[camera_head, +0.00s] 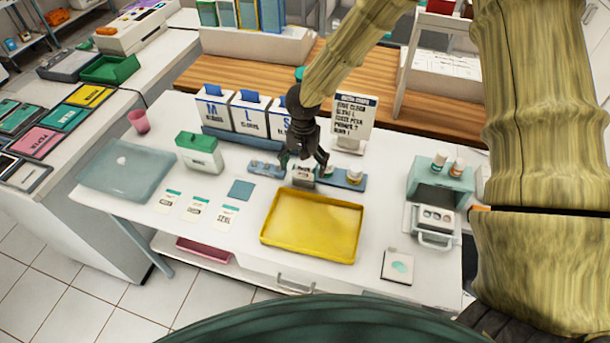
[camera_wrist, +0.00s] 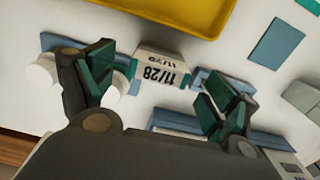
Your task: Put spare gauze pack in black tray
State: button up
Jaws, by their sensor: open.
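A small pale pack (camera_head: 303,177) stands on the white table just below my gripper (camera_head: 304,161). In the wrist view the pack (camera_wrist: 160,71) shows the print "11/28", and it may be the gauze pack. My gripper (camera_wrist: 162,83) is open, with its dark green-padded fingers on either side of the pack and visible gaps between. No clearly black tray shows. A yellow tray (camera_head: 268,238) lies empty just in front of the pack, and a dark grey tray (camera_head: 62,70) sits on the far left counter.
Blue holders (camera_head: 266,169) with small items flank the pack closely. Behind stand white boxes marked M, L and S (camera_head: 248,113) and a lettered sign (camera_head: 354,117). A green-lidded box (camera_head: 199,154) is left; a pale green machine (camera_head: 440,183) is right.

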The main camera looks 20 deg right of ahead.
jog(key=shift+w+f, duration=0.25)
jog(key=shift+s+d+r, duration=0.1)
jog(key=shift+s+r, duration=0.05)
jog(key=shift+s, duration=0.05)
jog(key=shift+c, duration=0.3)
jog(key=shift+s+r, duration=0.1)
jog(key=shift+s, duration=0.05)
jog(key=c, duration=0.9)
jog(key=shift+c, duration=0.3)
